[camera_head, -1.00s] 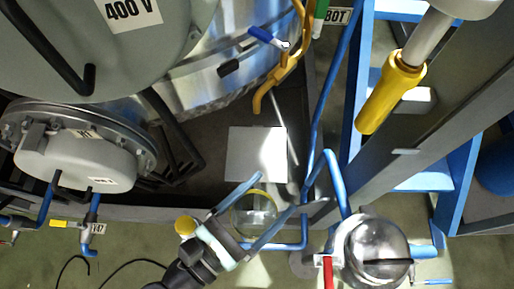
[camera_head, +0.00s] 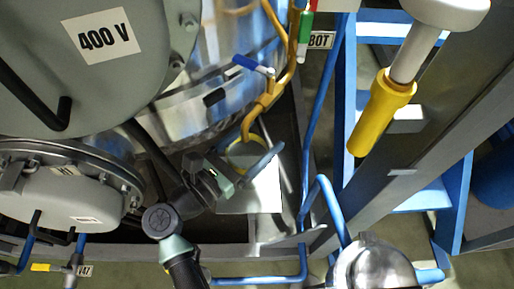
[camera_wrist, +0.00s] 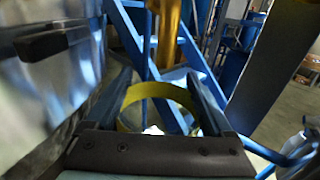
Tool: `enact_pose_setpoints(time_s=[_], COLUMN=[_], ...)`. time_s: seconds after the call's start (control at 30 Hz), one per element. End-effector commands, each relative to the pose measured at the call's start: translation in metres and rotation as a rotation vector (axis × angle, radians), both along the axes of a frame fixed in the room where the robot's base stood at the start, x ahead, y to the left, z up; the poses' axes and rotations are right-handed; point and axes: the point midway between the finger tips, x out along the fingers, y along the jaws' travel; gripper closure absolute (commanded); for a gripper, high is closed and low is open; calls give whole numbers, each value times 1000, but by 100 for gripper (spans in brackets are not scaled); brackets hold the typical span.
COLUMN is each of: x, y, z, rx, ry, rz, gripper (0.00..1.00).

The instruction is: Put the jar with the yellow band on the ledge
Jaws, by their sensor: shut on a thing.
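The jar with the yellow band (camera_head: 245,154) is clear, with a yellow ring at its rim. My gripper (camera_head: 243,163) is shut on it, one finger on each side. In the wrist view the jar's yellow band (camera_wrist: 157,92) shows between the two fingers of my gripper (camera_wrist: 163,95). The ledge appears to be the pale square plate (camera_head: 255,194) in the head view. The jar overlaps the plate's far part in the picture. My gripper and wrist hide part of the plate, and I cannot tell whether the jar touches it.
A large grey vessel marked 400 V (camera_head: 90,75) and a shiny metal tank (camera_head: 225,60) stand close behind and left. A yellow pipe with a blue-handled valve (camera_head: 252,64) hangs just beyond the jar. Blue pipes (camera_head: 315,110) and a blue frame (camera_head: 445,190) stand right.

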Motion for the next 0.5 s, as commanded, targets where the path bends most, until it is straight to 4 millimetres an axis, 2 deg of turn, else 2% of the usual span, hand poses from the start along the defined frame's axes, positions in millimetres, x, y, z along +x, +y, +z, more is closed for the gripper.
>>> enact_pose_setpoints(time_s=[0.27, 0.5], x=[0, 0], y=[0, 0], z=[-33, -34], rx=[-2, -1], ry=[1, -2], rz=[-1, -1], gripper=[100, 100])
